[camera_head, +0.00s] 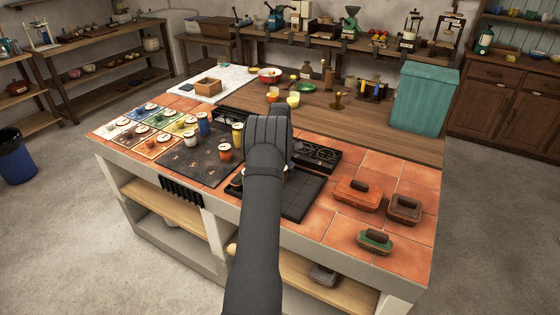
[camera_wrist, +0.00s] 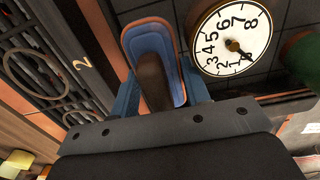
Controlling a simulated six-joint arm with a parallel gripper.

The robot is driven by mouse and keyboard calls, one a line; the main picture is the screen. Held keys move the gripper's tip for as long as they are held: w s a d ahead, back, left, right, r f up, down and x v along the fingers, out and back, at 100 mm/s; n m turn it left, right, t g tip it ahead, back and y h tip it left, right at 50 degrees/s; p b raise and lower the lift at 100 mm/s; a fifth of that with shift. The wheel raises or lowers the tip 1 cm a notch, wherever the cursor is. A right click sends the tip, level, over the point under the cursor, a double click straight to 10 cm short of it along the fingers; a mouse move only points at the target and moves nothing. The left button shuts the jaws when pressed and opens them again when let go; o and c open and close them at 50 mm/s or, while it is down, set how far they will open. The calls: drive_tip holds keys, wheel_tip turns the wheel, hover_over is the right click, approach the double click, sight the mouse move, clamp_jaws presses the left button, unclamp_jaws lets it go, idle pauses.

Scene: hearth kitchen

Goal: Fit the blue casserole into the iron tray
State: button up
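The blue casserole (camera_wrist: 167,50) shows in the wrist view, with a brown handle along its top and an orange edge. In the head view my arm and hand hide it. My gripper (camera_wrist: 161,92) has a finger close along each long side of the casserole and appears shut on it.
A white numbered dial (camera_wrist: 231,39) is right of the casserole. Orange (camera_head: 357,194), brown (camera_head: 404,208) and green (camera_head: 375,241) casseroles stand on the tiles at the right. A dark board (camera_head: 195,165) with several jars is at the left. A teal box (camera_head: 423,97) stands at the back right.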

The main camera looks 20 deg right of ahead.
drive_tip(key=shift+o, duration=0.9)
drive_tip(key=shift+f, duration=0.2)
drive_tip(key=shift+r, duration=0.1)
wheel_tip(320, 180, up, 12)
drive_tip(key=shift+r, duration=0.25)
wheel_tip(320, 180, down, 12)
drive_tip(key=shift+f, duration=0.25)
drive_tip(key=shift+r, duration=1.35)
